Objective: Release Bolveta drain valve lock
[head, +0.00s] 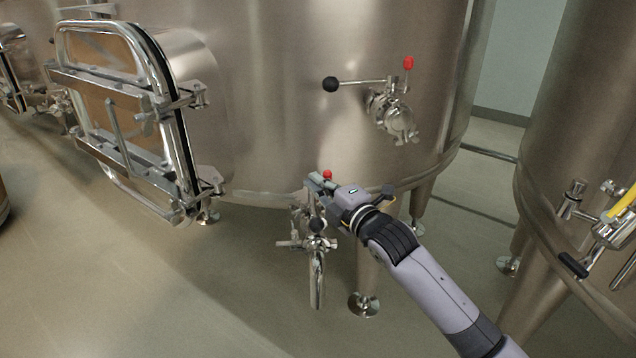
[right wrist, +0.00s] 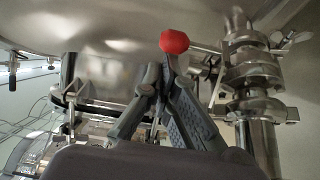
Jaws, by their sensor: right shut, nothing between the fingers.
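The drain valve (head: 316,270) hangs low at the front of the steel vat, with a downward outlet pipe. A small red knob (head: 327,174) shows at its top, and in the right wrist view the red knob (right wrist: 174,41) sits on a thin stem just beyond the fingertips. My right gripper (head: 316,182) is at the valve's top, beside the red knob. In the right wrist view its fingers (right wrist: 160,80) converge, shut and empty, just below the knob; whether they touch the stem I cannot tell. The gripper hides part of the valve. My left gripper is not in view.
A second valve (head: 393,115) with a black ball handle (head: 331,84) and its own red knob (head: 408,62) is higher on the vat. A hatch door (head: 120,100) juts out at left. Another vat (head: 575,130) stands at right. Floor in front is clear.

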